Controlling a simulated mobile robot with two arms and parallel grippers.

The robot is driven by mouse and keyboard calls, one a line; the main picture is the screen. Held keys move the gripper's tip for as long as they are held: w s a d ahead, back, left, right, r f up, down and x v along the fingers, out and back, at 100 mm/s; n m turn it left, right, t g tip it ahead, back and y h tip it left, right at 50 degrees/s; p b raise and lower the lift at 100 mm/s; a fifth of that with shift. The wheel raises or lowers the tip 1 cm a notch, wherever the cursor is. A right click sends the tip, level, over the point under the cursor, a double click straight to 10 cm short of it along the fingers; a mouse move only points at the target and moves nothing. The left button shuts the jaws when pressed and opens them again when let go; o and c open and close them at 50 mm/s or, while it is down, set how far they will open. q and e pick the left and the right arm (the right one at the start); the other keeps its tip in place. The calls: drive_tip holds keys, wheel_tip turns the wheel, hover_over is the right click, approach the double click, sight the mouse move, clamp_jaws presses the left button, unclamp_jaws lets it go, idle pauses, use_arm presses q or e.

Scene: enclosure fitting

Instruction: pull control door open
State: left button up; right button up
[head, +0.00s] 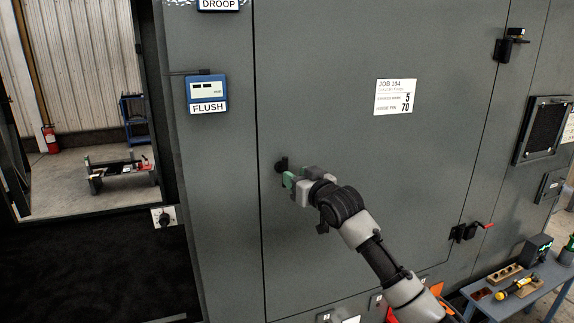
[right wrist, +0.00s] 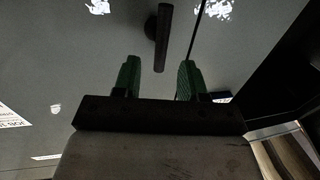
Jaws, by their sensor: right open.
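The control door is a large grey panel (head: 350,55) in the head view, flush with the cabinet front and looking shut. Its dark handle (head: 281,163) is near the left seam. My right gripper (head: 288,180) is at the handle, its green fingers just below and beside it. In the right wrist view the handle (right wrist: 164,35) is a dark bar, its end reaching between the two open green fingertips (right wrist: 158,72). I see no clear contact, and the depth between them is hard to tell. My left gripper is in neither view.
A blue FLUSH gauge (head: 207,92) and a knob (head: 164,217) are left of the door. A blue bench (head: 500,309) with tools stands at bottom right. An opening at left shows a workshop floor.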

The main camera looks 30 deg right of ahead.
drive_tip(key=shift+w+p, duration=0.75)
drive_tip(key=shift+w, duration=1.8)
clamp_jaws()
